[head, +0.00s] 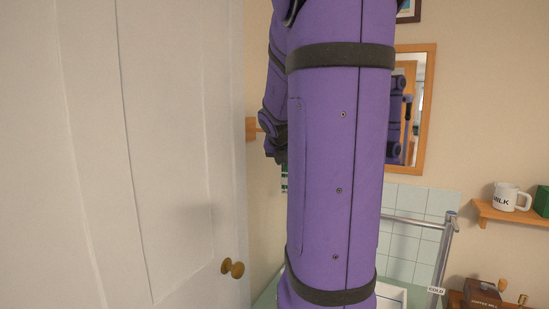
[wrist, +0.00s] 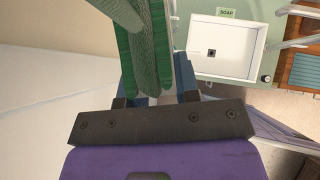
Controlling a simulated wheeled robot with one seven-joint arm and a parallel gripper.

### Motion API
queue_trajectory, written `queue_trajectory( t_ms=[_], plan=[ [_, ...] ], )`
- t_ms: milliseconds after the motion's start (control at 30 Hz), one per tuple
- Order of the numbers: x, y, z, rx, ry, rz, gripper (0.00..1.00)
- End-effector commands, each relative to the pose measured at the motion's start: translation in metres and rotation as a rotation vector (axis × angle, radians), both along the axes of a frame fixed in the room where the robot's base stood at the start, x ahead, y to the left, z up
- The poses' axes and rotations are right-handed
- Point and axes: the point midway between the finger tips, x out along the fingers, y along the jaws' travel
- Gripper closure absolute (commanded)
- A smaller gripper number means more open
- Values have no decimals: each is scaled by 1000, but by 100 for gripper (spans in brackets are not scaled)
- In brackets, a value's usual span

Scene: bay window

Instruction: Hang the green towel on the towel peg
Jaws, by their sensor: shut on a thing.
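My gripper (wrist: 158,82) is shut on the green towel (wrist: 131,50), whose folds hang between and beyond the fingers in the wrist view. In the head view my gripper (head: 276,153) shows at the left edge of my purple arm, mostly hidden. A small strip of the green towel (head: 284,178) shows just below it. A wooden piece (head: 251,129) on the wall, just left of my gripper, may be the towel peg or its board; its shape is mostly hidden. I cannot tell whether the towel touches it.
A white door (head: 150,150) with a brass knob (head: 232,268) fills the left. A white sink (wrist: 228,48) with a soap label (wrist: 228,13) lies below right of the towel. A framed mirror (head: 426,110), a metal rail (head: 443,250) and a shelf (head: 500,216) with a mug (head: 511,197) stand right.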

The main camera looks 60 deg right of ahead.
Motion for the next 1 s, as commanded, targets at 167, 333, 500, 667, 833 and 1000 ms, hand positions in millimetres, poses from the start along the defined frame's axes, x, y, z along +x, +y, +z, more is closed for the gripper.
queue_trajectory(
  t_ms=[167,333,500,667,833,1000],
  plan=[
    [3,0,0,0,1,-3,100],
    [11,0,-1,0,1,-3,100],
    [20,1,-2,0,2,-2,100],
    [29,2,-2,0,1,-1,100],
    [37,3,-3,0,1,0,100],
    [46,4,-4,0,2,-1,100]
  ],
)
